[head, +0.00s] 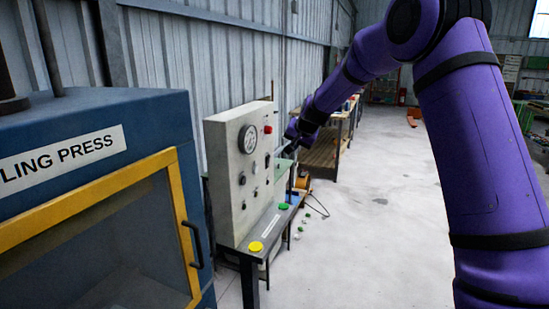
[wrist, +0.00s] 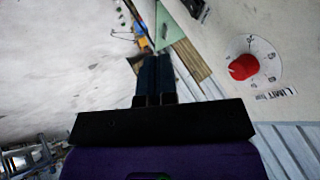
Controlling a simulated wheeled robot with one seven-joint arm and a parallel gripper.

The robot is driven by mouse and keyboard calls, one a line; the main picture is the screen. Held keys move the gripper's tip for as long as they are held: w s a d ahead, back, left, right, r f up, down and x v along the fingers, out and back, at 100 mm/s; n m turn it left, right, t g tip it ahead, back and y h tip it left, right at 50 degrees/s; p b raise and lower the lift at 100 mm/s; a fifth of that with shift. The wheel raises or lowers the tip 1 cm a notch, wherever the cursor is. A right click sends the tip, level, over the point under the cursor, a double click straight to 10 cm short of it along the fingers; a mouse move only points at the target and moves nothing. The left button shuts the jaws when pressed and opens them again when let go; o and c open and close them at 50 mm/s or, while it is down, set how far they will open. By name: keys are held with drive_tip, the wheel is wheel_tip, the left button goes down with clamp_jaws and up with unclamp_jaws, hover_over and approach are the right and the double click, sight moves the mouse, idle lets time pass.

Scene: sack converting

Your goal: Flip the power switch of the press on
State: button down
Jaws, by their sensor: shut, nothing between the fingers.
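The press's pale control box (head: 228,170) stands on a dark bench, with a round gauge (head: 248,139), a red knob (head: 268,129) and several small dark controls on its front. I cannot tell which control is the power switch. In the wrist view the red knob (wrist: 243,67) sits on a white dial at the right, and a dark fitting (wrist: 197,8) is cut by the top edge. My gripper (wrist: 155,58) is shut and empty, apart from the red knob. In the head view it is small, in front of the box's right side, its fingertips unclear.
The blue press cabinet (head: 100,130) with a yellow-framed door (head: 95,197) fills the left. A yellow button (head: 255,246) and a green button (head: 284,206) are on the bench's front strip. A wooden workbench (head: 322,152) stands beyond.

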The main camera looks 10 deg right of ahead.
sight(268, 162)
drive_tip(key=w+a+f, duration=0.4)
drive_tip(key=w+f, duration=0.3)
drive_tip(key=w, duration=0.1)
drive_tip(key=shift+w+a, duration=0.2)
drive_tip(key=shift+a, duration=0.2)
drive_tip(key=shift+f, duration=0.1)
drive_tip(key=shift+w+a, duration=0.15)
drive_tip(key=shift+a, duration=0.15)
idle(0.3)
drive_tip(key=shift+r, duration=0.2)
